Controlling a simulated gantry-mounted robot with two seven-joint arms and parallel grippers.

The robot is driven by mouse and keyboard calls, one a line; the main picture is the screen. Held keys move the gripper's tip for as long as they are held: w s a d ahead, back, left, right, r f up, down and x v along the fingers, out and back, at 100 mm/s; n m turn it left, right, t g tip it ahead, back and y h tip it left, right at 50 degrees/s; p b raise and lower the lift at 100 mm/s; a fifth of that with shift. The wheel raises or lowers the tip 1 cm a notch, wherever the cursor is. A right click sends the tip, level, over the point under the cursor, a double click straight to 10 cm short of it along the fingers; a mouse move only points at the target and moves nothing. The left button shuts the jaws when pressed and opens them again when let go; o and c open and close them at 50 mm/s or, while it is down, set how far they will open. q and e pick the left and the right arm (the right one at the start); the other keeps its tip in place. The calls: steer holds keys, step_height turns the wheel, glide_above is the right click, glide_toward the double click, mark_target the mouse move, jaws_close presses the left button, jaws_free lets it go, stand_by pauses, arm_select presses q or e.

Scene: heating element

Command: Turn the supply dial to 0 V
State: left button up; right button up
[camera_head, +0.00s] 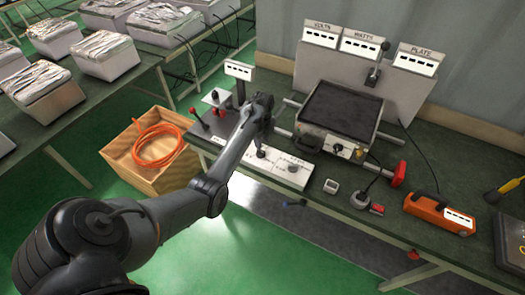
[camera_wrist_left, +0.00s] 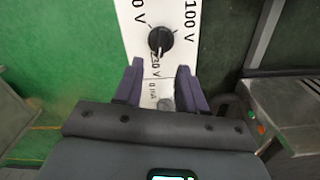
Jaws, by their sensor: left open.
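The supply dial (camera_wrist_left: 160,41) is a round black knob on a white panel (camera_wrist_left: 180,12). The wrist view shows markings around it, including 100 V at the right, a partly cut V label at the left and 230 V below. Its light pointer mark seems to face the 230 V side, but it is small. My left gripper (camera_wrist_left: 159,67) is open, its two purple-grey fingers apart, with the dial just beyond the fingertips in the picture and not between them. In the head view, my left gripper (camera_head: 262,128) hangs above the white panel, partly hidden by my arm.
A grey knob (camera_wrist_left: 166,104) shows between the fingers. Behind the panel stands a hotplate-like unit (camera_head: 340,110) with meters (camera_head: 360,45). A wooden crate (camera_head: 125,160) with orange hose (camera_head: 157,145) is at the left. An orange meter (camera_head: 438,213) lies at the right.

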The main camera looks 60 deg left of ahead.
mark_target(262, 152)
arm_select(q)
steer(key=shift+f+b, duration=0.35)
steer(key=shift+f, duration=2.85)
jaws_close()
